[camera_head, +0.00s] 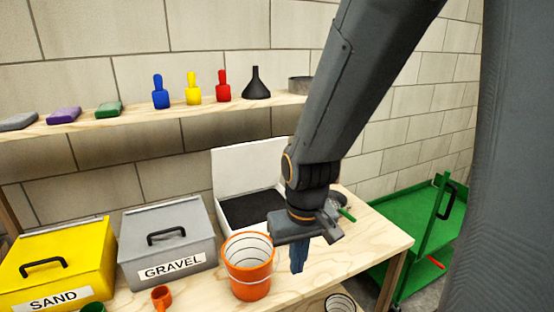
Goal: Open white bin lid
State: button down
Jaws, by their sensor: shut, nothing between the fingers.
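The white bin (218,200) stands on the wooden bench behind the orange bucket. Its white lid (255,166) is raised and stands nearly upright at the back, with dark contents (252,209) showing inside. My arm covers the right part of the bin and lid. My gripper (297,268) points down in front of the bin, just right of the orange bucket. Its blue fingers are together and hold nothing.
An orange bucket (248,278) stands left of my gripper. A grey gravel bin (168,245) and a yellow sand bin (60,265) are shut at left. A shelf (130,119) above holds small items. A green cart (425,225) stands at right. The bench's right end is mostly clear.

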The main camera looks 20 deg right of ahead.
aim_at(248, 166)
jog(key=z, duration=1.25)
jog(key=k, duration=0.75)
jog(key=u, duration=1.35)
jog(key=i, duration=0.5)
jog(key=u, duration=0.1)
